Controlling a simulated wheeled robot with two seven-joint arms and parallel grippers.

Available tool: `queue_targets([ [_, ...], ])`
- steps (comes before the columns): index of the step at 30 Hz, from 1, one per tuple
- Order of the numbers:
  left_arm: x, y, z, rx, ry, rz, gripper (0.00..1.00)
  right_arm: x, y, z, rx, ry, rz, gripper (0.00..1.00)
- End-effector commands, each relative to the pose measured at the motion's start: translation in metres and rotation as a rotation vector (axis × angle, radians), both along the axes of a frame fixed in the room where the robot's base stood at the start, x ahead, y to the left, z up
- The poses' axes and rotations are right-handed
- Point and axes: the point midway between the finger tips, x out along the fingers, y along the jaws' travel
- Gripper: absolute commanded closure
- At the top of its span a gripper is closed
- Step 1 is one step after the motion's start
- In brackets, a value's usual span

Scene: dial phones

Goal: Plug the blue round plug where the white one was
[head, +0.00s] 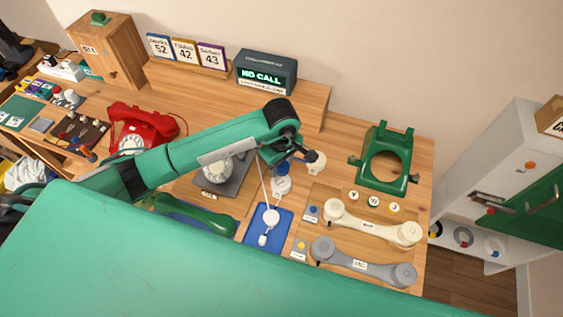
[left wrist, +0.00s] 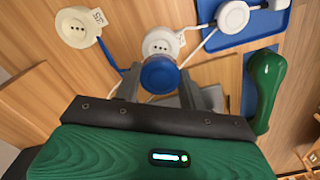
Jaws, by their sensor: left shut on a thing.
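My left gripper (left wrist: 163,84) is shut on the blue round plug (left wrist: 160,74), whose round blue face shows between the fingers. In the left wrist view the plug overlaps the lower edge of a white round socket (left wrist: 162,42) with dark holes; I cannot tell whether they touch.
A cream socket (left wrist: 76,27) sits beside the white one, with a blue cable near it. A green handset (head: 200,216), a cream handset (head: 370,226) and a grey handset (head: 362,264) lie around. A green phone body (head: 386,172) stands right, a red phone (head: 140,128) left.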

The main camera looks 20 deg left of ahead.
Motion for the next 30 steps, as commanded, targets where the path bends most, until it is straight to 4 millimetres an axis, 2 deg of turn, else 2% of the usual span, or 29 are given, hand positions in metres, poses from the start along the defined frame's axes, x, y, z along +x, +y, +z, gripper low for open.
queue_targets([
  [17,-0.001,0.0,-0.048,0.0,0.001,0.0,0.77,0.0,0.0,-0.026,0.0,0.0,0.0,0.54],
  [30,0.0,0.0,-0.053,-0.001,-0.001,0.0,0.77,0.0,0.001,-0.028,0.001,0.0,-0.001,0.54],
])
